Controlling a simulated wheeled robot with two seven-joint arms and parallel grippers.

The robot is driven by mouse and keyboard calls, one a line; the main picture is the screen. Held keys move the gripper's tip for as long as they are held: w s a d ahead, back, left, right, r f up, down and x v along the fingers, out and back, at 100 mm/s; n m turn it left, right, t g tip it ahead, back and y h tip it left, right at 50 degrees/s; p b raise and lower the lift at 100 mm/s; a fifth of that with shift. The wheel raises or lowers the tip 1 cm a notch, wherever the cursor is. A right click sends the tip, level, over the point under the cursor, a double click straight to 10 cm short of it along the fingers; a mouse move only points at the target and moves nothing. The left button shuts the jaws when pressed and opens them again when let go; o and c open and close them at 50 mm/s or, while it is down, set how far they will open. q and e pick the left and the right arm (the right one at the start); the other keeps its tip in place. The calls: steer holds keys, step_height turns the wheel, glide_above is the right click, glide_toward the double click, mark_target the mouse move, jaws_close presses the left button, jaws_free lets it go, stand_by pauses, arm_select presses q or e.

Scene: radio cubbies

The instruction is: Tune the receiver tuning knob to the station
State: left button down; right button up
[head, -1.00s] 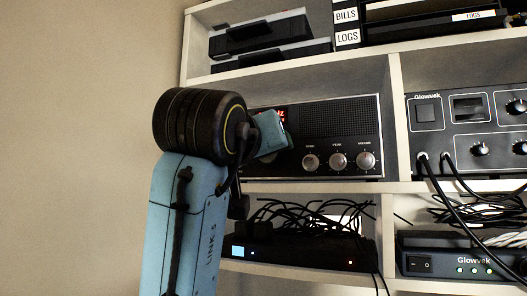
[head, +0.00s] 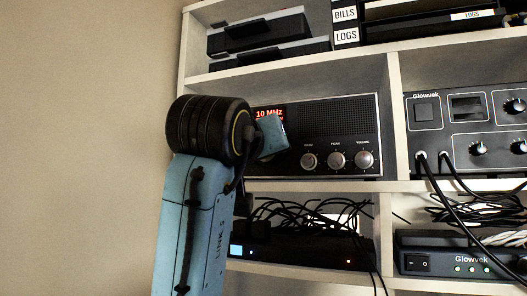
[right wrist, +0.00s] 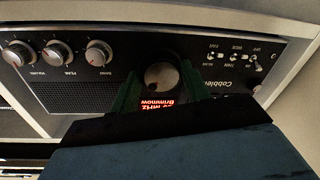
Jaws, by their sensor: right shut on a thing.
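The receiver (head: 325,120) is a dark radio in the middle cubby, with a speaker grille and a red-lit display (head: 268,114) reading 10 MHz. The display also shows upside down in the right wrist view (right wrist: 157,104), with a word under the number. In the head view my blue wrist part (head: 272,138) hides the knob and fingers. My left gripper is not in view.
Three silver-faced knobs (head: 337,160) line the receiver's lower right. Small toggle switches (right wrist: 240,57) lie on the knob's other side. A Glowvek unit (head: 465,120) with plugged cables stands in the right cubby. Tangled black cables (head: 310,222) fill the cubby below. Shelf dividers (head: 394,120) border the receiver.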

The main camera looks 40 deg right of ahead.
steer(key=shift+w+a+m+h+p, duration=0.1)
steer(key=shift+m+h+p, duration=0.15)
steer(key=shift+m, duration=2.05)
steer(key=shift+w+m+h+p, duration=0.15)
steer(key=shift+m+p, duration=0.1)
steer(key=shift+m, duration=2.05)
steer(key=o, duration=1)
steer(key=shift+s, duration=0.1)
steer(key=shift+f, duration=0.1)
steer(key=shift+a, duration=0.1)
steer(key=v, duration=1.3)
steer(key=shift+a+b, duration=0.1)
steer(key=shift+b, duration=0.3)
